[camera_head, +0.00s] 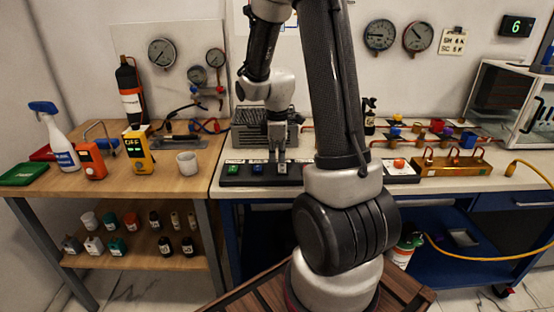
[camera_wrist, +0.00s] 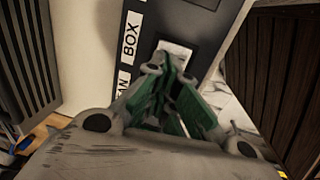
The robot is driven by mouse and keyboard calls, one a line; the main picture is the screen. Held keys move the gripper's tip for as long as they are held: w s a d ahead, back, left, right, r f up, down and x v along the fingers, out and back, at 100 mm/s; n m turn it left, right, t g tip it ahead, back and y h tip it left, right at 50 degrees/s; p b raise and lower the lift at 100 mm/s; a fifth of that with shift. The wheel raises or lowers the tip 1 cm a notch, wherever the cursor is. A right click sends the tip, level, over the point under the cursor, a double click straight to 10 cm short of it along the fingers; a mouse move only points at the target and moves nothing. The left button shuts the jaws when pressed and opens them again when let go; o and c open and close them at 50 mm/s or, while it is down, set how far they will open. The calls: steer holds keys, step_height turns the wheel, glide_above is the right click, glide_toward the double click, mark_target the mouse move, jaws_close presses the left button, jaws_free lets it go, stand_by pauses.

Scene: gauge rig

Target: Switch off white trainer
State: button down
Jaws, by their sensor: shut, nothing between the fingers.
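A black switch panel (camera_head: 242,181) lies along the bench's front edge, with a green switch (camera_head: 233,169) and a blue switch (camera_head: 257,169) at its left. My gripper (camera_head: 278,161) points down over the panel, right of the blue switch. In the wrist view the panel (camera_wrist: 206,28) carries white labels, one reading BOX (camera_wrist: 131,34) and one partly hidden. A pale switch (camera_wrist: 178,47) shows just beyond my gripper's green-padded fingers (camera_wrist: 172,74), which are shut and empty. I cannot tell whether the fingertips touch it, or which way it is set.
A grey vented box (camera_head: 250,133) stands behind the panel. A board with an orange knob (camera_head: 399,163) and a brass block with pipes (camera_head: 450,166) lie to the right. The left wooden bench (camera_head: 130,187) holds a spray bottle, two meters and a white cup (camera_head: 187,162).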

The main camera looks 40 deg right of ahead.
steer(key=shift+w+f, duration=0.1)
steer(key=shift+f, duration=0.75)
steer(key=shift+d, duration=0.1)
steer(key=shift+w+f, duration=0.1)
steer(key=shift+f, duration=0.2)
steer(key=shift+s+a+r, duration=0.2)
steer(key=shift+s+a, duration=0.2)
steer(key=shift+s, duration=0.25)
steer(key=shift+w+r, duration=0.1)
steer(key=shift+r, duration=0.25)
step_height(320, 180, up, 13)
steer(key=w+d, duration=0.1)
